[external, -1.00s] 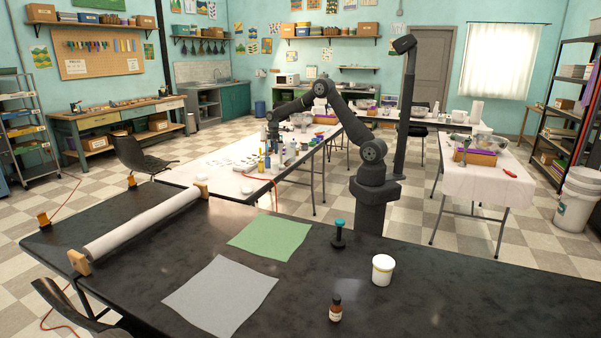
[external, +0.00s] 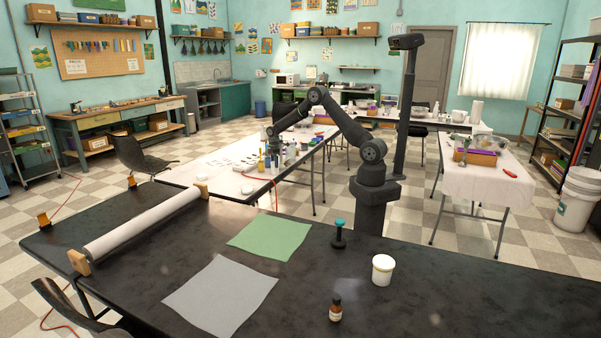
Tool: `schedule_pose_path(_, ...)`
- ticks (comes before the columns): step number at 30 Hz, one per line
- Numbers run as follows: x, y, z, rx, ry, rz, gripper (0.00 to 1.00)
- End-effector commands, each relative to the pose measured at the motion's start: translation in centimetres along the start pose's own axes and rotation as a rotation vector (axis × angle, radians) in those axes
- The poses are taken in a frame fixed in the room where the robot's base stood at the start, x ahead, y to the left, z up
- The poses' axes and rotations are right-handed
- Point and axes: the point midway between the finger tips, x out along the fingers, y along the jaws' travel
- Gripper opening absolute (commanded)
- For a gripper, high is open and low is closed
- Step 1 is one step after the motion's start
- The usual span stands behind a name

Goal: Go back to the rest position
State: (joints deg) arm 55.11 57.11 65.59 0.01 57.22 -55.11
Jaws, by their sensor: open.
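My gripper (external: 272,140) is at the end of my arm, which reaches left over the white-covered table (external: 215,165). It is small and dark in this view, and its fingers are hard to make out. It is open, and I see nothing held in it. It hangs a little above the cluster of bottles (external: 289,150) at the right part of that table. I cannot tell whether it touches any of them.
The dark front table (external: 400,290) holds a paper roll (external: 145,222), green sheet (external: 270,237), grey sheet (external: 220,295), teal-topped stamp (external: 339,234), white jar (external: 383,269) and brown bottle (external: 336,308). A dark post (external: 405,110) stands behind my base. A white-covered table (external: 485,190) stands right.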

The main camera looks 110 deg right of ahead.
Motion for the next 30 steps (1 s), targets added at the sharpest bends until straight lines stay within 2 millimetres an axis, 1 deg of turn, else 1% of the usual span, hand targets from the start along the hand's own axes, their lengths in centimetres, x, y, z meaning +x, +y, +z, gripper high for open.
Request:
schedule_pose_path(3,-0.8,0.0,0.0,0.0,0.0,0.0,0.71)
schedule_pose_path(6,-1.0,0.0,0.0,0.0,-0.001,-0.001,0.71)
schedule_pose_path(17,-0.8,0.0,0.0,0.0,-0.001,-0.002,0.71)
schedule_pose_path(20,-0.1,-0.1,0.0,0.0,-0.002,-0.002,0.71)
schedule_pose_path(26,3.2,-0.1,0.1,0.0,-0.003,-0.004,0.71)
schedule_pose_path(27,1.5,0.1,-0.1,0.0,0.002,0.003,0.71)
schedule_pose_path(30,-0.6,0.1,-0.1,0.0,0.002,0.003,0.71)
